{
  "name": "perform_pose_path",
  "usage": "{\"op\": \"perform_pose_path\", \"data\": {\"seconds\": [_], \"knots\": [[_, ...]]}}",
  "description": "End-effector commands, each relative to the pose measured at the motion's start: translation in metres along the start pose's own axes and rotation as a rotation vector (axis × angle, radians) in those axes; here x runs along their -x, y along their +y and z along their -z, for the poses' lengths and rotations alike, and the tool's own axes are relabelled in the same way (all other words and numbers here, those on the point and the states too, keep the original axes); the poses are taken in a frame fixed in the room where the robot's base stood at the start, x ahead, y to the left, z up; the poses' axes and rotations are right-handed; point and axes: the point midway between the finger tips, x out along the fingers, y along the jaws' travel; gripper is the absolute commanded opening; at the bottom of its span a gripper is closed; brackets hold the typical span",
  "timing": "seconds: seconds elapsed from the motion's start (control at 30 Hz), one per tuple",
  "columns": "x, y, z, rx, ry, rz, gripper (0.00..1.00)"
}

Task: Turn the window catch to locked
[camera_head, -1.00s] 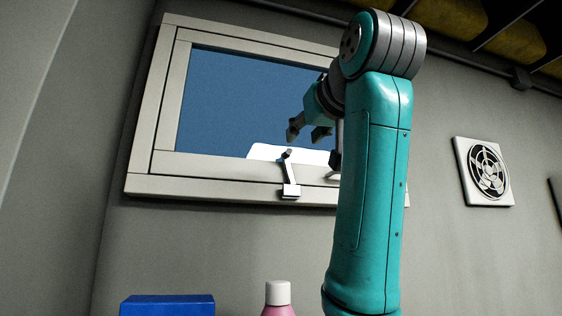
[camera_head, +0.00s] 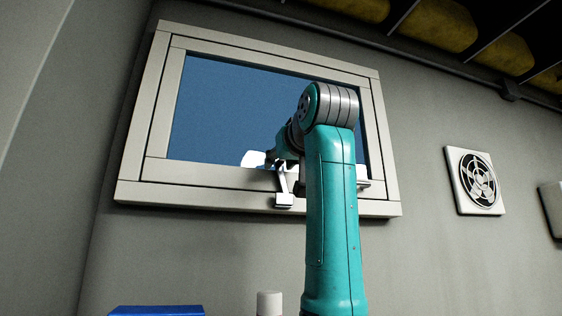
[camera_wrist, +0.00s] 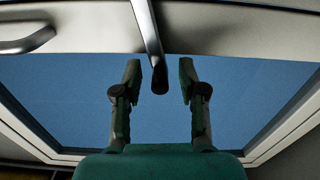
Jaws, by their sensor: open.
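The window catch (camera_head: 284,188) is a slim metal lever on a block at the bottom rail of the window frame. Its lever points up and leans slightly left. In the wrist view the lever (camera_wrist: 150,38) comes down from the top, and its dark tip lies between the fingertips. My gripper (camera_wrist: 160,76) is open, with one finger on each side of the lever and a visible gap to both. In the head view my gripper (camera_head: 270,160) is at the lever's upper end, partly hidden by my arm.
The pale window frame (camera_head: 155,110) surrounds a blue pane (camera_head: 225,110). A curved metal handle (camera_wrist: 25,38) sits on the rail beside the catch. A wall vent (camera_head: 477,180) is at right. A blue box (camera_head: 155,310) and a white-capped bottle (camera_head: 269,303) stand below.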

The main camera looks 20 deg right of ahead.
Motion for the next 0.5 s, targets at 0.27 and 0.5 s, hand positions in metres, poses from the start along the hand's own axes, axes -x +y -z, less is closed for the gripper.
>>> {"op": "perform_pose_path", "data": {"seconds": [0.27,0.5], "knots": [[0.0002,0.0000,0.0001,0.000,0.000,0.000,0.19],[0.0002,-0.0002,0.0000,-0.002,0.000,0.001,0.00]]}}
